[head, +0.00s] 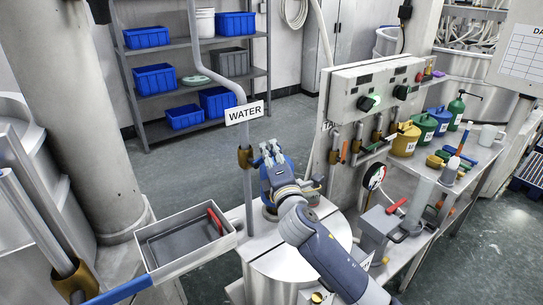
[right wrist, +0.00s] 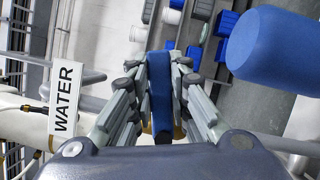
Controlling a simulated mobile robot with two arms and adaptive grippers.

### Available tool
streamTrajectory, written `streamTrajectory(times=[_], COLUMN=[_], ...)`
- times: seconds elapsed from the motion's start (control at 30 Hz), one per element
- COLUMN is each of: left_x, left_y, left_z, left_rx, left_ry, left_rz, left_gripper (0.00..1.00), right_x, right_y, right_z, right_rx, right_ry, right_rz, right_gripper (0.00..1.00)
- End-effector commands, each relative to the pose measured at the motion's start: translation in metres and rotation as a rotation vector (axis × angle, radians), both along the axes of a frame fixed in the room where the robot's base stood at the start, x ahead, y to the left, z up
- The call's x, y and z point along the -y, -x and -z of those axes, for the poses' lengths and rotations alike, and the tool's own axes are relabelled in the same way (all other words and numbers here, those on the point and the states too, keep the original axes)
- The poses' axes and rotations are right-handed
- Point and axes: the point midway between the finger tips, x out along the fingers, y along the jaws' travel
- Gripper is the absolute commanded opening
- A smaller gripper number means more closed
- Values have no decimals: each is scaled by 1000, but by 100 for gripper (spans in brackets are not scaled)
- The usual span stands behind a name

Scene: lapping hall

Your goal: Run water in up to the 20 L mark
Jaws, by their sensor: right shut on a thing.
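The white WATER sign (head: 244,112) hangs on a grey vertical pipe (head: 248,200) with a brass fitting (head: 245,156). My right gripper (head: 271,154) is beside that fitting, just right of the pipe. In the right wrist view its fingers (right wrist: 161,75) are closed around a blue lever handle (right wrist: 160,95); the WATER sign (right wrist: 65,98) shows at left there. A metal tank top (head: 305,262) is below my right arm, which partly covers it. No 20 L mark or water level can be made out. My left gripper is not in view.
A grey tray (head: 185,243) with a red-handled tool stands left of the pipe. Right are a control panel (head: 375,92), a round gauge (head: 375,177) and a bench with cans, including a yellow one (head: 404,140). Shelves with blue bins (head: 155,79) stand behind open floor.

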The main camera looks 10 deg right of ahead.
Motion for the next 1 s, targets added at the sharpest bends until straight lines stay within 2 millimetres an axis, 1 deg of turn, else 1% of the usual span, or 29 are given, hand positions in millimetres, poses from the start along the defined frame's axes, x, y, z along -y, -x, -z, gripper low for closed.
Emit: streamTrajectory(times=[0.07,0.1,0.17,0.5,0.63,0.77,1.0], left_x=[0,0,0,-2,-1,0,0], left_y=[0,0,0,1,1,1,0], left_z=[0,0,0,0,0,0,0], left_rx=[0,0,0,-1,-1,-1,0], left_ry=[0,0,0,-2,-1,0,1], left_rz=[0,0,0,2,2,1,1], left_gripper=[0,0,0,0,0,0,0], right_x=[0,0,0,0,0,0,0], right_y=[0,0,0,1,9,28,76], right_z=[1,1,1,1,2,4,10], right_rx=[-2,-2,-2,-2,-2,-2,-4], right_ry=[-1,-1,-1,-3,-3,-3,-4], right_rz=[-1,-1,-1,-1,-1,-2,-3], right_gripper=[0,26,38,38,38,38,38])
